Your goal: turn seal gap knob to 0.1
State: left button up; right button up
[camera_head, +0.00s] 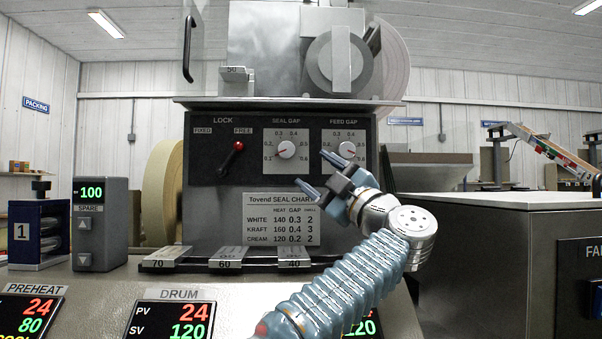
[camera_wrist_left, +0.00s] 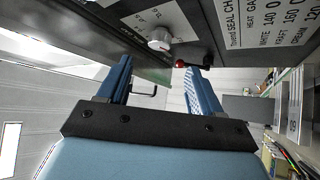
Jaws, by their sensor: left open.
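The seal gap knob (camera_head: 286,150) is a white dial on a light plate marked from 0.1 to 0.6. Its red pointer appears to aim left and slightly down, near 0.1. In the left wrist view a white knob (camera_wrist_left: 158,40), apparently the same one, sits just past the fingertips. My left gripper (camera_head: 312,171) is open and empty, below and right of the seal gap knob in the head view, and its fingers (camera_wrist_left: 158,70) are apart with nothing between them. No contact with the knob shows. My right gripper is in neither view.
The feed gap knob (camera_head: 347,150) is right of the seal gap knob. The red-tipped lock lever (camera_head: 238,146) is on its left and also shows in the left wrist view (camera_wrist_left: 181,63). The seal chart (camera_head: 281,218) is below. Weight-like blocks (camera_head: 225,258) line the ledge.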

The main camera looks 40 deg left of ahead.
pick_arm(q)
jog(key=v, duration=0.4)
jog(key=shift+d+f+b, duration=0.15)
jog(key=shift+d+b, duration=0.25)
